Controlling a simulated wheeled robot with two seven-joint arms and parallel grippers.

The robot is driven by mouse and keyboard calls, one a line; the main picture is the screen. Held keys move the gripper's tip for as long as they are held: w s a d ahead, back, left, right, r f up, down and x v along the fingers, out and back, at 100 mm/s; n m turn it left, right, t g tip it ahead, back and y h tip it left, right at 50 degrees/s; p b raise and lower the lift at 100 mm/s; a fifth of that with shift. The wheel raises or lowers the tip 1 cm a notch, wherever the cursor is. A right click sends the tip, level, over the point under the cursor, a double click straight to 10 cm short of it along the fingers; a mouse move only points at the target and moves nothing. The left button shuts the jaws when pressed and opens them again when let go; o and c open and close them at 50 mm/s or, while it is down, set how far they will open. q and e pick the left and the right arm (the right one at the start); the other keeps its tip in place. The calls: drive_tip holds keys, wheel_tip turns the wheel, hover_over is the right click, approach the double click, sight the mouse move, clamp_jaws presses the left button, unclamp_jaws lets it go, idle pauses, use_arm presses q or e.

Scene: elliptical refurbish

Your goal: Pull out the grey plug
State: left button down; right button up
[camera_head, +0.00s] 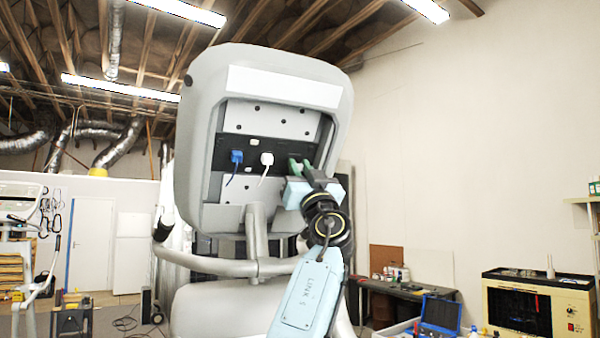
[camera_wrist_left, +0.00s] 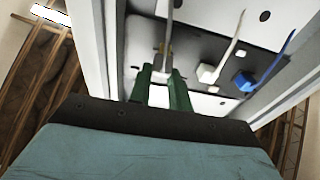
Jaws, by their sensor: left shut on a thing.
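The grey plug (camera_wrist_left: 164,63) sits at the dark socket strip, with its grey cable rising in the left wrist view. My left gripper (camera_wrist_left: 163,75) has its green fingers on either side of the plug and is shut on it. In the head view my left gripper (camera_head: 305,168) reaches the right end of the dark strip (camera_head: 251,144), and the grey plug is hidden there. A blue plug (camera_head: 237,157) and a white plug (camera_head: 267,159) sit to its left; the wrist view also shows the white one (camera_wrist_left: 208,74) and the blue one (camera_wrist_left: 243,82). My right gripper is not in view.
The strip is recessed in the grey elliptical console (camera_head: 340,95), whose raised rim surrounds it. Handlebars (camera_head: 205,265) curve below. A bench (camera_head: 405,290) and a yellow machine (camera_head: 540,305) stand at the right behind. Cables hang from the neighbouring plugs.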

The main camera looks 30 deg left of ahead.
use_arm(q)
drive_tip(key=c, duration=1.7)
unclamp_jaws()
drive_tip(key=shift+f, duration=0.2)
drive_tip(key=o, duration=0.4)
drive_tip(key=shift+s+d+r, duration=0.1)
drive_tip(key=shift+r, duration=0.05)
drive_tip(key=b+v, duration=0.6)
drive_tip(key=v, duration=0.7)
drive_tip(key=shift+s+d, duration=0.1)
drive_tip(key=shift+f, duration=0.2)
